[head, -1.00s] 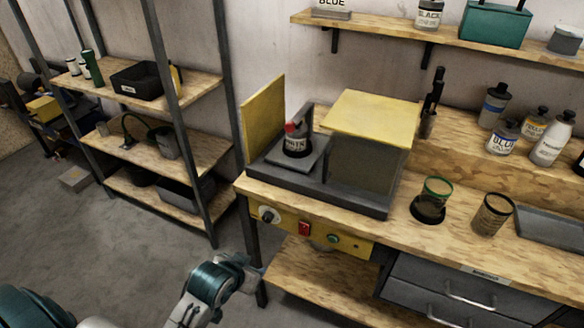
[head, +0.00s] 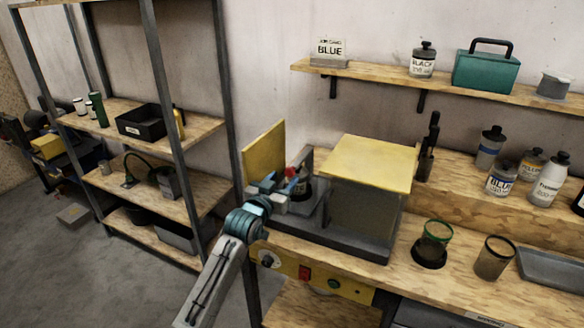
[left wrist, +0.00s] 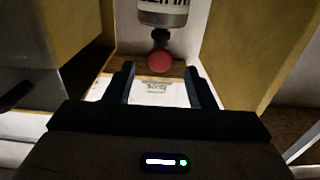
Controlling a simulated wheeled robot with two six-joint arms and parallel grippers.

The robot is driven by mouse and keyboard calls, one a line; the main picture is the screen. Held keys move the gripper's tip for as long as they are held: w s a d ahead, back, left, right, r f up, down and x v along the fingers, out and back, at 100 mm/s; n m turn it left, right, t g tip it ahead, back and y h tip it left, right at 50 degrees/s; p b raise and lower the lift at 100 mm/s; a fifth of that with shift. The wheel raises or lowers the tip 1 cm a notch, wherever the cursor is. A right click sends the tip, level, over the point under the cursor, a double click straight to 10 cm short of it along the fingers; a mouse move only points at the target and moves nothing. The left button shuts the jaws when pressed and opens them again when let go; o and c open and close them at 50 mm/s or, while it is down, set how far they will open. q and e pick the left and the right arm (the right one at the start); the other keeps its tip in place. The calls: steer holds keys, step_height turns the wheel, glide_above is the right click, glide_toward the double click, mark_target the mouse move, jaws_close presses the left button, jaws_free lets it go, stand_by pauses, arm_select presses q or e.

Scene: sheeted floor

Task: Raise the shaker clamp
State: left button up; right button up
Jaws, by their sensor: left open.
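The shaker is a grey machine with a yellow top (head: 368,163) and a yellow side panel (head: 264,152) standing open, on the wooden bench. Its clamp ends in a red knob (head: 292,172) over a small can on the shaker's platform; my gripper partly hides the can. My left gripper (head: 279,186) is inside the shaker bay, close to the clamp. In the left wrist view, the red knob (left wrist: 160,61) lies just beyond and between the spread fingers (left wrist: 161,88). The fingers are open and hold nothing. The labelled can (left wrist: 163,12) shows at the top edge.
The yellow side panel and the shaker's grey housing (head: 362,212) flank the gripper closely. A control strip (head: 320,281) with a red switch runs along the bench front. A green-rimmed cup (head: 433,245) and bottles stand to the right.

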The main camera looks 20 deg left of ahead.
mark_target(289, 174)
arm_select(q)
steer(key=w+p, duration=0.1)
steer(key=w, duration=0.6)
steer(key=shift+d+f, duration=0.1)
steer(key=shift+d, duration=0.05)
